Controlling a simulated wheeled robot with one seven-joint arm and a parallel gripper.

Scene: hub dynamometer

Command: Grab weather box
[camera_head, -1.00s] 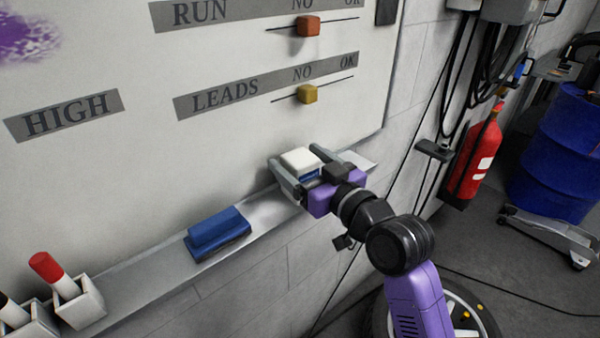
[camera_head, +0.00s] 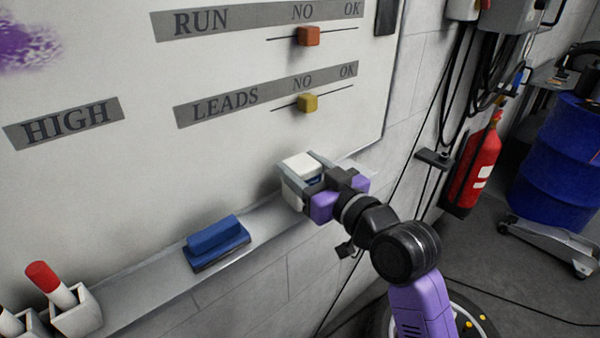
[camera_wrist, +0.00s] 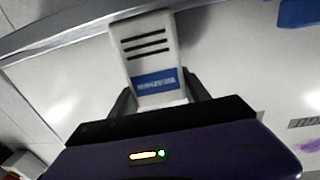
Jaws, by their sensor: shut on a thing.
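The weather box is a small white box (camera_head: 299,166) at the right end of the ledge under the whiteboard. In the wrist view the white box (camera_wrist: 147,50) shows dark slots and a blue label with print too small to read. My gripper (camera_head: 305,182) is shut on the box, with a finger on each side of it; the fingers also show in the wrist view (camera_wrist: 158,98). I cannot tell whether the box touches the ledge.
The metal ledge (camera_head: 150,277) holds a blue eraser (camera_head: 217,241) and white cups (camera_head: 78,312) with markers at the left. Orange (camera_head: 308,36) and yellow (camera_head: 307,103) sliders sit on the whiteboard (camera_head: 230,60) above. A fire extinguisher (camera_head: 473,168) and blue drum (camera_head: 560,150) stand right.

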